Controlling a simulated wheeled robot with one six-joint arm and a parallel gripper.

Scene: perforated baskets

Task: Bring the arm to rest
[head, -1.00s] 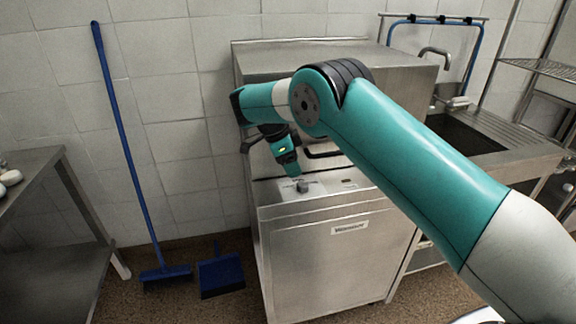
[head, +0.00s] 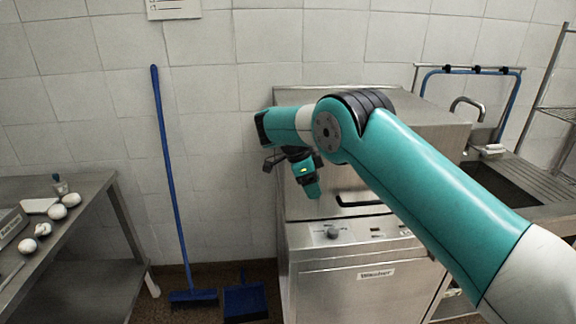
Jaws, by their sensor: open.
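My arm reaches in from the lower right over the front of the steel dishwasher (head: 372,285). It bends at the elbow, and its wrist hangs downward left of the elbow. My gripper (head: 314,195) points down in front of the dishwasher's upper hood, above the control panel with its grey knob (head: 333,232). It is open, with nothing visible in it, and appears clear of the panel. Its fingers are small and hard to make out.
A steel table (head: 95,190) with several white round items stands at the left. A blue broom (head: 168,180) leans on the tiled wall beside a blue dustpan (head: 245,301). A sink (head: 490,180) with a tap is at the right.

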